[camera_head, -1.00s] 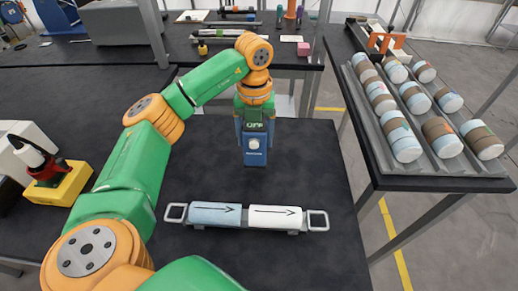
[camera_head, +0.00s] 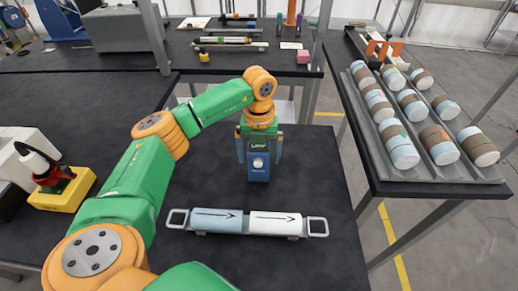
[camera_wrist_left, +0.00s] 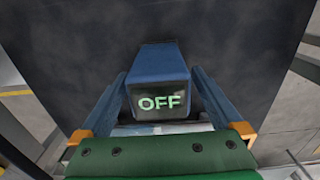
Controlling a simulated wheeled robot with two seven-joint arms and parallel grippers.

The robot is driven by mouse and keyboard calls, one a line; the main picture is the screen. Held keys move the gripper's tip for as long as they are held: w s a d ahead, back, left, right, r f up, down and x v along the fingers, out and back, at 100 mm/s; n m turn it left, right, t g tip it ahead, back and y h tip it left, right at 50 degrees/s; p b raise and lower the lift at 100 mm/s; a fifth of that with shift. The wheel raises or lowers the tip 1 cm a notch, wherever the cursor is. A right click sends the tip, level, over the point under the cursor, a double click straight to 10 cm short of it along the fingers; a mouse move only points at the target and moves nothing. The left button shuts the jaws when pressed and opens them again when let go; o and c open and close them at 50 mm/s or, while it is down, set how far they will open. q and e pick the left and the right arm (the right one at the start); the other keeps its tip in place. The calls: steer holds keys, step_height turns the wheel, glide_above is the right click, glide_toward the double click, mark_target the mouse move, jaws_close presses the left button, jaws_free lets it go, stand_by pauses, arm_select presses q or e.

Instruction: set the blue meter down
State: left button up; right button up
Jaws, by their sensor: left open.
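The blue meter (camera_head: 258,170) stands upright on the dark table (camera_head: 316,165), behind the tray with the two core pieces. My left gripper (camera_head: 259,150) is open around the meter's upper part, with a finger on either side. In the left wrist view the meter (camera_wrist_left: 160,85) shows a green "OFF" display and sits between the open fingers, with a narrow gap on each side. My right gripper is not in view.
A tray (camera_head: 318,227) holding a blue core piece (camera_head: 216,220) and a white one (camera_head: 275,224) lies in front of the meter. A rack of banded cylinders (camera_head: 425,165) is on the right table. A yellow-based device (camera_head: 60,190) is at left. Table right of the meter is clear.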

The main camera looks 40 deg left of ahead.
arm_select(q)
step_height(320, 180, up, 12)
steer(key=shift+r+p, duration=0.15)
steer(key=shift+p, duration=0.15)
